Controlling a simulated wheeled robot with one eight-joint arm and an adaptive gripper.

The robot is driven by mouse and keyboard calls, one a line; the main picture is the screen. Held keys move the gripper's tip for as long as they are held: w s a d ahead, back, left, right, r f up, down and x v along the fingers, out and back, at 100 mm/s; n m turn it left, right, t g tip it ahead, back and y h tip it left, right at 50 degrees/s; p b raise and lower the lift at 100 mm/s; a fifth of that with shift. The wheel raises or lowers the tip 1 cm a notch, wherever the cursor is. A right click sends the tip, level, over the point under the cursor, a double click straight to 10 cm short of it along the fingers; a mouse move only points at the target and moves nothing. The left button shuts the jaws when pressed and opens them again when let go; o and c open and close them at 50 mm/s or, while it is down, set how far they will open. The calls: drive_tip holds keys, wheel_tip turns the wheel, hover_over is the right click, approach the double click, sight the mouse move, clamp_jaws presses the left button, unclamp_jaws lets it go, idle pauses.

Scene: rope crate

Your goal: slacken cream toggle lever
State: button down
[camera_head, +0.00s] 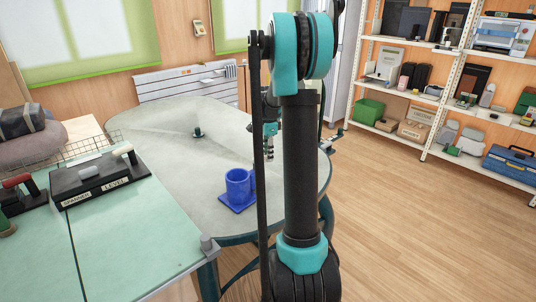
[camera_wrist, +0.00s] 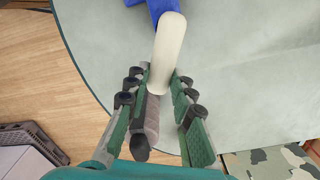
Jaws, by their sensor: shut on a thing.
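My gripper (camera_head: 268,150) is well to the right of that box, close to a blue mug (camera_head: 238,185). In the wrist view my gripper (camera_wrist: 157,90) is shut on a long bar (camera_wrist: 167,50) with a cream front part and a grey-brown rear part. The cream end overlaps a blue thing (camera_wrist: 155,6). The black box is not visible in the wrist view.
The mug stands on a blue square on the rounded grey table (camera_head: 215,120). A red-topped device (camera_head: 17,181) and a wire basket (camera_head: 80,150) are at the left. Shelves (camera_head: 440,95) stand at the right. The floor between is open.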

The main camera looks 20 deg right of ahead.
drive_tip(key=shift+s+a+m, duration=0.5)
drive_tip(key=shift+s+m, duration=0.25)
drive_tip(key=shift+m, duration=1.35)
drive_tip(key=shift+s+a+m, duration=0.45)
drive_tip(key=shift+s+m, duration=0.3)
drive_tip(key=shift+m, duration=1.35)
drive_tip(key=shift+s+a+m, duration=0.5)
drive_tip(key=shift+s+m, duration=0.25)
drive_tip(key=shift+m, duration=1.35)
drive_tip(key=c, duration=1.3)
unclamp_jaws()
drive_tip(key=shift+r, duration=0.1)
wheel_tip(320, 180, up, 12)
drive_tip(key=shift+f, duration=0.1)
